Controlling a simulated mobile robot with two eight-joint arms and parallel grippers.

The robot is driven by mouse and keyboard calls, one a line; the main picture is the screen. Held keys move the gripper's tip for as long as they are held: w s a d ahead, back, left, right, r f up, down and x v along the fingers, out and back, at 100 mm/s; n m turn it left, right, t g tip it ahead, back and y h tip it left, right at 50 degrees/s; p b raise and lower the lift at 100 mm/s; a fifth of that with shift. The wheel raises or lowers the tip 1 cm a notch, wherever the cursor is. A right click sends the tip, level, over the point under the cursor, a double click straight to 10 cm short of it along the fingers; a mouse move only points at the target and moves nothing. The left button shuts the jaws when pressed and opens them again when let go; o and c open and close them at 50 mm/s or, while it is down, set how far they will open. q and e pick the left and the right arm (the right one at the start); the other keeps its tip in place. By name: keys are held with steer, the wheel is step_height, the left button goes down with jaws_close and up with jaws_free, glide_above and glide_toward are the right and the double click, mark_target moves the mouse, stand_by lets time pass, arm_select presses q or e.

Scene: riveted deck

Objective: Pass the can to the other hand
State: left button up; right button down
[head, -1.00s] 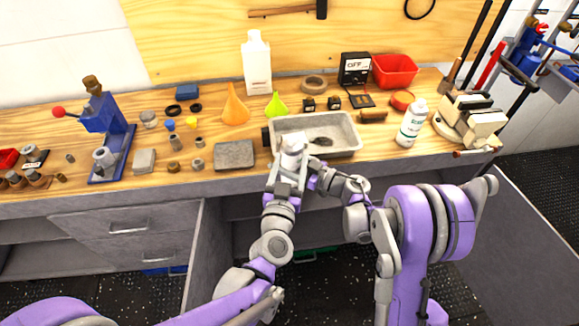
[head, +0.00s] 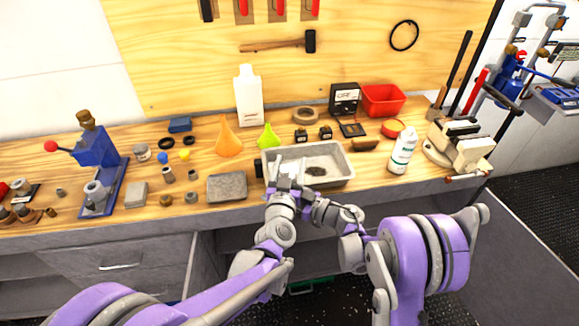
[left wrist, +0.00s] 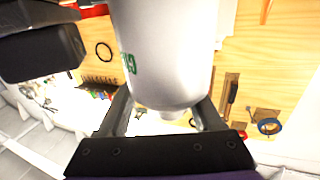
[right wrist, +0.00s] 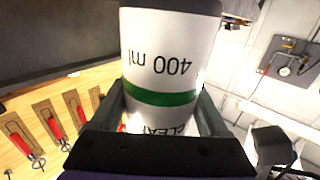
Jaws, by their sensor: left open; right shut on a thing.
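The can (right wrist: 160,60) is white with a green band and the marking "400 ml" in the right wrist view. My right gripper (right wrist: 160,105) is shut on it, with one finger on each side. In the left wrist view the can's white rounded end (left wrist: 165,65) lies between the fingers of my left gripper (left wrist: 165,108), which is open around it.
A grey metal tray (head: 340,178) sits on the wooden bench just behind the grippers. A vise-like clamp (head: 460,150) is at the right end. Open room lies before the bench.

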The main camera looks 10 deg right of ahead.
arm_select(q)
steer(key=c, duration=0.9)
steer(key=shift+d, duration=0.1)
jaws_close()
arm_select(e)
steer(key=shift+a, duration=0.1)
